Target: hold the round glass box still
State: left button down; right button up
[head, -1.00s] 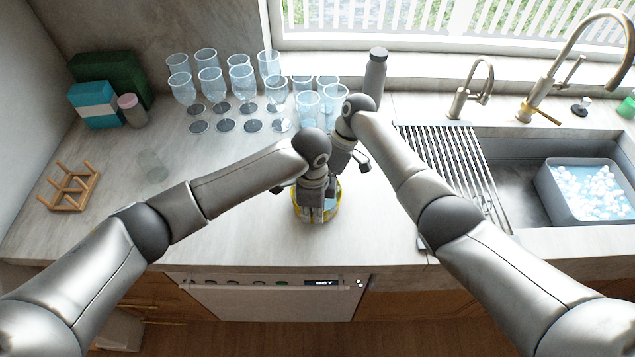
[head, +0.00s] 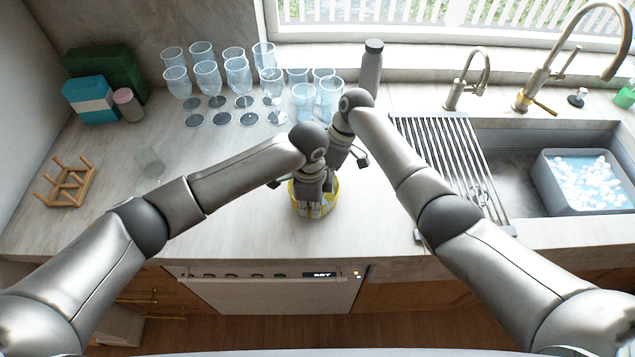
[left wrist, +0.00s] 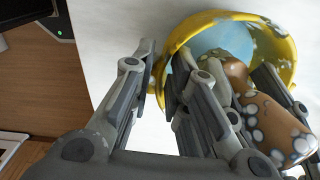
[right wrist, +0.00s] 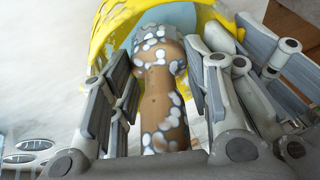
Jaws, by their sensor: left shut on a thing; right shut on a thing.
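The round glass box (head: 333,200) stands near the counter's front edge, with a patchy yellow rim and a light blue inside. The rim shows in the left wrist view (left wrist: 220,18) and the right wrist view (right wrist: 96,35). My left gripper (head: 313,208) comes down at it; in the left wrist view its fingers (left wrist: 165,88) pinch the yellow wall, one outside and one inside. My right gripper (right wrist: 162,90) is shut on a brown, white-spotted piece (right wrist: 160,95) over the box. In the head view the left gripper and wrist mostly hide the right fingers.
Several stemmed glasses (head: 208,75) and a grey bottle (head: 371,68) stand behind. A wooden rack (head: 67,183) and a clear tumbler (head: 150,162) are at left. A slatted drying rack (head: 450,160) and the sink with a grey basin (head: 560,195) are at right.

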jog(key=shift+w+d, duration=0.25)
jog(key=shift+w, duration=0.3)
jog(key=shift+s, duration=0.75)
jog(key=shift+s+a, duration=0.15)
jog(key=shift+s, duration=0.1)
jog(key=shift+r, duration=0.1)
jog(key=shift+w+r, duration=0.1)
jog(key=shift+w, duration=0.5)
jog(key=shift+w+d, duration=0.25)
jog(key=shift+w, duration=0.15)
